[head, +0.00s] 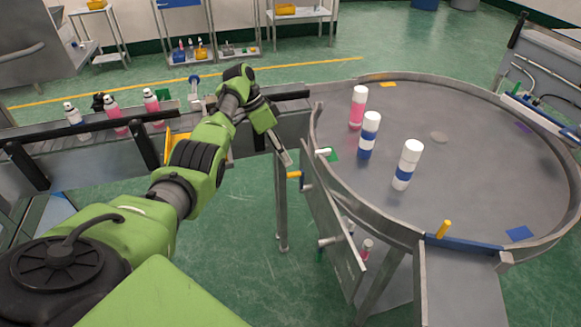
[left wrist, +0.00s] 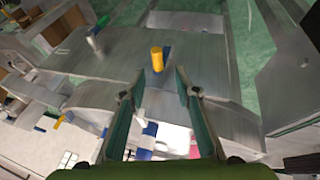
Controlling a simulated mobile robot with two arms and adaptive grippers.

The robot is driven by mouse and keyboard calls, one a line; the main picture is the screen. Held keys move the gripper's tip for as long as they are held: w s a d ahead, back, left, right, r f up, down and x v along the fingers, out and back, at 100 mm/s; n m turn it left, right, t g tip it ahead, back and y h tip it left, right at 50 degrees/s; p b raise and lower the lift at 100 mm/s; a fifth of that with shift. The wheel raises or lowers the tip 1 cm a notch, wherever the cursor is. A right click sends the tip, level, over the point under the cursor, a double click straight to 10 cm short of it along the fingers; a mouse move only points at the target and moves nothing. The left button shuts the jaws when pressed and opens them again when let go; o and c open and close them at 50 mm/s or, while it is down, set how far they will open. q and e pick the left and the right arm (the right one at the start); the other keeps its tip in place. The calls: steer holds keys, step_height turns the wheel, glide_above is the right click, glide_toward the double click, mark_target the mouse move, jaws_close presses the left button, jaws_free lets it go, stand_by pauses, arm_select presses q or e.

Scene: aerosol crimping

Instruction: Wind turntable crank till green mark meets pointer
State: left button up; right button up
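The round grey turntable (head: 470,170) fills the right of the head view. A green mark (head: 331,155) lies at its left edge. A yellow peg (head: 444,229), perhaps the pointer, stands on the near rim. An orange-yellow knob (head: 293,174), apparently the crank's, sticks out from the side panel (head: 335,235) at the turntable's left. My left gripper (head: 286,158) is just above that knob. In the left wrist view, my left gripper (left wrist: 158,78) is open, and the knob (left wrist: 157,58) shows beyond and between its fingertips, not gripped. My right gripper is not in view.
White-capped cans, pink (head: 357,108) and blue-banded (head: 403,170), stand on the turntable. A conveyor (head: 60,150) with several pink bottles runs behind my left arm. Blue (head: 519,234), purple (head: 523,127) and orange (head: 388,84) marks lie around the turntable edge. Green floor is open below.

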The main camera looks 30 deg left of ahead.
arm_select(q)
steer(key=shift+v, duration=1.85)
